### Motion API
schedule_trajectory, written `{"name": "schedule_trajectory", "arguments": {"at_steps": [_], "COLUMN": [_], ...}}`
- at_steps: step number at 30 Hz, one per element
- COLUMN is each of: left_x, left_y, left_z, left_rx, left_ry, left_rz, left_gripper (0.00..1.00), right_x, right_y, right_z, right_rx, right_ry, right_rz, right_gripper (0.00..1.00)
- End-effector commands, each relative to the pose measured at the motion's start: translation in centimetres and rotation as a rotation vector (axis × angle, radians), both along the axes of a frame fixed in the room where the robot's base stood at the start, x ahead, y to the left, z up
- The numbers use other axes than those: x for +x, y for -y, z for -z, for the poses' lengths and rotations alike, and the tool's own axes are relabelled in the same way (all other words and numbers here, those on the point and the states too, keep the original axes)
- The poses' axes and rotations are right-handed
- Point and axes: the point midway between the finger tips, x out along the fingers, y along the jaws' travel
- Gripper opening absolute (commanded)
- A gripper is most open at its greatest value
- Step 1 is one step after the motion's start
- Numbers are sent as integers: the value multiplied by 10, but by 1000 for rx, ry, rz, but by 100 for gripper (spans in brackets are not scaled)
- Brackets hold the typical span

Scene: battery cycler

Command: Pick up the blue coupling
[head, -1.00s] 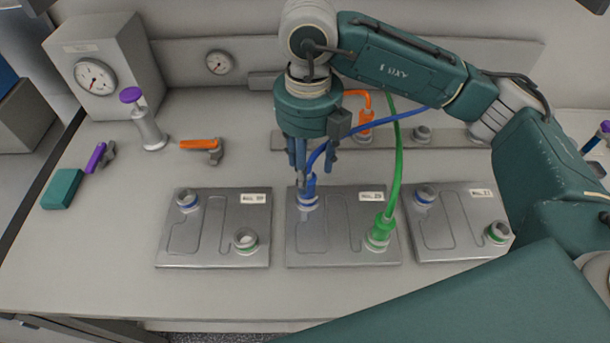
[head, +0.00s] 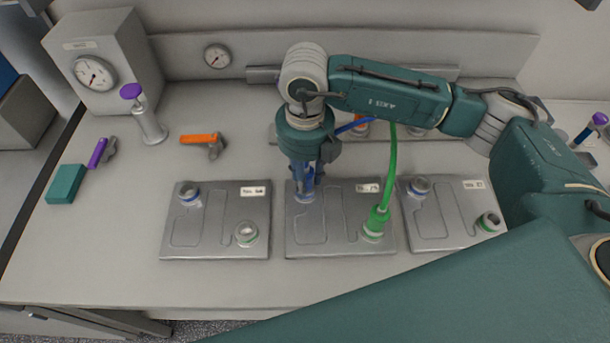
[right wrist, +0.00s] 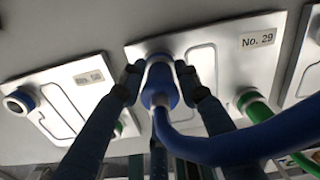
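The blue coupling (head: 306,182) stands upright on the rear port of the middle plate (head: 335,240), labelled No. 29, with a blue hose leading from it. In the right wrist view the coupling (right wrist: 160,88) sits between the two fingers of my right gripper (right wrist: 159,76). The fingers straddle it closely and look open; whether they touch it is hard to tell. In the head view my right gripper (head: 308,180) points down over the port and partly hides the coupling. My left gripper is not in view.
A green coupling (head: 376,222) with a green hose stands on the same plate's front port, close by. Plates lie left (head: 214,240) and right (head: 440,235). An orange-handled valve (head: 203,139), purple-topped fitting (head: 150,125) and teal block (head: 66,184) are left. The front bench is clear.

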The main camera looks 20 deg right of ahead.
Motion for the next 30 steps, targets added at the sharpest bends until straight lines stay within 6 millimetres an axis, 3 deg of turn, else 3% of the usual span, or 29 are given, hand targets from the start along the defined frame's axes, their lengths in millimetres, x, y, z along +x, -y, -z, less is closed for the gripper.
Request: {"name": "schedule_trajectory", "arguments": {"at_steps": [1, 4, 14, 20, 26, 30], "left_x": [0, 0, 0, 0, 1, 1], "left_y": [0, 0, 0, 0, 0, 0], "left_z": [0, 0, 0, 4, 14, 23], "left_rx": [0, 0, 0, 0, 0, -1], "left_ry": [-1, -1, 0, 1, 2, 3], "left_rz": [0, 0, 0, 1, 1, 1], "left_gripper": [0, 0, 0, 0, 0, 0], "right_x": [0, 0, 1, 2, 2, 2], "right_y": [0, 0, 0, -1, -1, -1], "right_z": [0, 0, -2, -15, -51, -93], "right_rx": [0, 0, 1, 3, 3, 3], "right_ry": [0, 0, 2, 5, 9, 11], "right_rz": [0, 0, 0, 0, -1, -2], "right_gripper": [17, 0, 0, 0, 0, 0]}}
